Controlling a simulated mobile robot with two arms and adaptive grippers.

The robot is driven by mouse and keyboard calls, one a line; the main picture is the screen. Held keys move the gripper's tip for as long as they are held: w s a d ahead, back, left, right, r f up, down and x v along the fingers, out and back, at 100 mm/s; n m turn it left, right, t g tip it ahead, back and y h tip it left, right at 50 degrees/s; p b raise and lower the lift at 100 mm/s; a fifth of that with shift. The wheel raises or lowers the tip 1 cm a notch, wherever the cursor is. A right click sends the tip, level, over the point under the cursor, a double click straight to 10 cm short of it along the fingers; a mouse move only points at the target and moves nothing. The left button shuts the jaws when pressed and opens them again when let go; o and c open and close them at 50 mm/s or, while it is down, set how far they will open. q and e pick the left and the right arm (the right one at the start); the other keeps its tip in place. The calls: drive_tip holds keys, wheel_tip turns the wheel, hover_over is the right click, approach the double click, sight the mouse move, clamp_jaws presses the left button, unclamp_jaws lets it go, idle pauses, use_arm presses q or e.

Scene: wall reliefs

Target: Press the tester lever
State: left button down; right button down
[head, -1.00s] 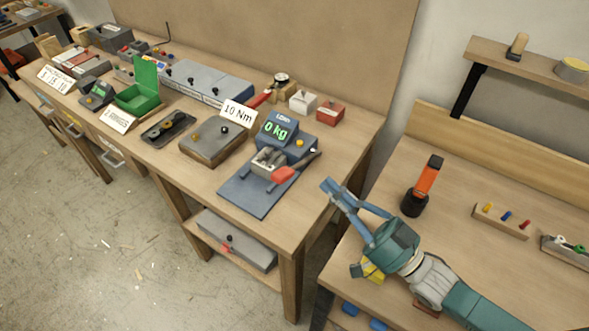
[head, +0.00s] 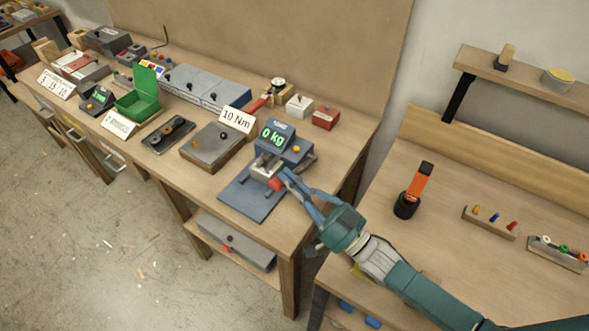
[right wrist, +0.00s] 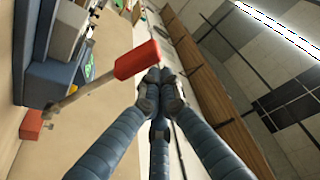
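The tester (head: 297,151) is a blue-grey device with a green display reading 0 kg, on a blue base plate (head: 246,196) at the right end of the long bench. The fingertips (right wrist: 160,88) meet in the right wrist view. My left gripper is not in view.
A grey box with a 10 Nm sign (head: 236,120) stands left of the tester. White (head: 299,105) and red (head: 326,118) blocks sit behind it. An orange-and-black tool (head: 414,190) stands on the right bench. A gap separates the benches.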

drive_tip(key=shift+f, duration=0.1)
drive_tip(key=f+b, duration=0.1)
drive_tip(key=s+f+b, duration=0.1)
drive_tip(key=a+f+b, duration=0.1)
drive_tip(key=f, duration=0.1)
drive_tip(key=shift+s+f, duration=0.1)
drive_tip(key=shift+s, duration=0.1)
idle(0.3)
wheel_tip(320, 180, up, 10)
idle(0.6)
idle(0.4)
